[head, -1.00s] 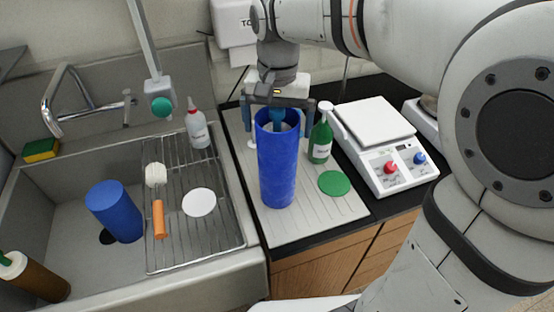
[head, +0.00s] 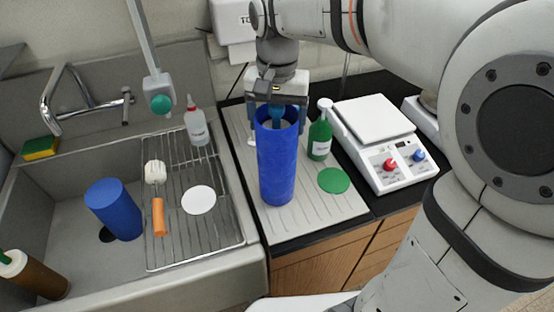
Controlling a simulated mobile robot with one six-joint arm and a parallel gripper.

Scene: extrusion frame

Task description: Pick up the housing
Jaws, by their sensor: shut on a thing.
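The tall blue cylindrical housing (head: 277,168) stands upright on the pale grooved drainboard (head: 318,220), with its open top facing up. My gripper (head: 278,127) comes down from above at its top, with fingers on the left and right sides of the rim. It is shut on the housing. The fingertips are partly hidden by the housing. A dark blue part shows inside the open top. Whether the housing's base touches the board is hard to tell. A second, shorter blue cylinder (head: 114,208) leans in the sink.
A green bottle (head: 320,137) and a green disc (head: 334,180) are close to the right of the housing. A white scale (head: 384,145) is farther right. A rack (head: 185,240) with a brush, a white disc and a squeeze bottle (head: 196,124) lies to the left.

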